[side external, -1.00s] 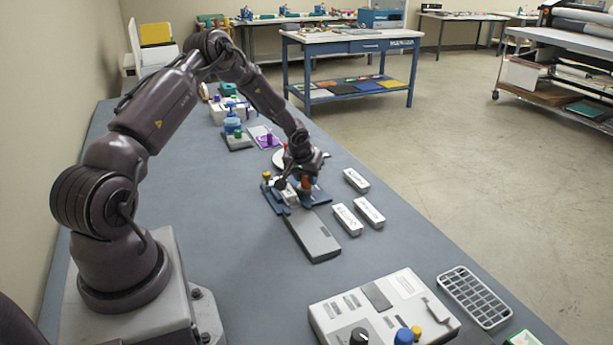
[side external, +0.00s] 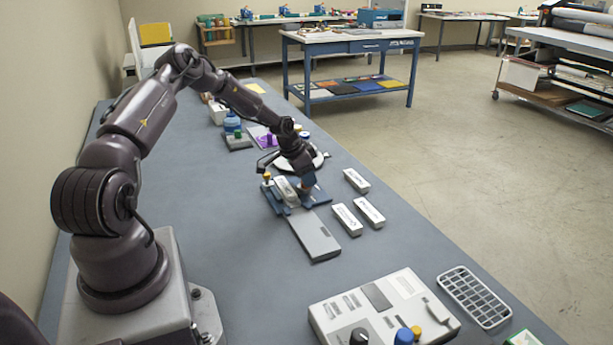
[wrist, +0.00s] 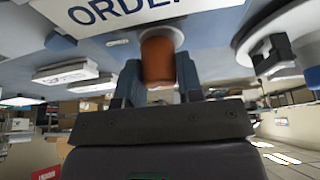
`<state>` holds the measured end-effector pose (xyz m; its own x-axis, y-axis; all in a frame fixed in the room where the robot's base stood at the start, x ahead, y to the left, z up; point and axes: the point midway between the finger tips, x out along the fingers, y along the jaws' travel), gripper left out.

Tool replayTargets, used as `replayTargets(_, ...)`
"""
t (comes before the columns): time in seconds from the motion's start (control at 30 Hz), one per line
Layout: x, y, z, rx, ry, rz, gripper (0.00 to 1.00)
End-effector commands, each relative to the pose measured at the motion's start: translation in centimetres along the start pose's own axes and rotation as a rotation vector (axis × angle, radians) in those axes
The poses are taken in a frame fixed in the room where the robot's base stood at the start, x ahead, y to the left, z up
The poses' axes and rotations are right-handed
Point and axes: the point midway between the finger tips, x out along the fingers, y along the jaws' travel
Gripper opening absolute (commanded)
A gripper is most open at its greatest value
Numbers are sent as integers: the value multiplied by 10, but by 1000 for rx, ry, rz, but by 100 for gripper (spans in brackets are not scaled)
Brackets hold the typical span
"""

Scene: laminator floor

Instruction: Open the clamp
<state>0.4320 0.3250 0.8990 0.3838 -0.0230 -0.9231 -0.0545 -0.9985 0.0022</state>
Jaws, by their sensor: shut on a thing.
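The clamp has a blue base (side external: 273,199), an orange-topped post (side external: 267,176) at its left and a pale grey piece (side external: 286,191) that looks tilted across its middle. My gripper (side external: 307,186) is low at the clamp's right side. In the wrist view my gripper (wrist: 158,75) is shut on the clamp's orange-brown handle (wrist: 157,60), with a blue-grey finger on each side. A white plate lettered "ORDER" (wrist: 125,12) is just beyond the handle. My gripper partly hides the handle in the side view, and the clamp's joint is not clear.
A grey flat slab (side external: 315,236) lies in front of the clamp. Several white labelled blocks (side external: 347,220) lie to its right. A white round dish (side external: 314,161) is behind my gripper. A control box (side external: 385,305) and a grid tray (side external: 475,297) are nearer the camera.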

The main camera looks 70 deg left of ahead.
Motion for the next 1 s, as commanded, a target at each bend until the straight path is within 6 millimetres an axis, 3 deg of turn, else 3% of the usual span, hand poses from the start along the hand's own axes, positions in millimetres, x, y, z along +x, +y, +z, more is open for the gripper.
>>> replayTargets(0.6, 0, 0, 0, 504, -2, 210, 10)
replayTargets(1.0, 0, 0, 0, 667, -4, 276, 10)
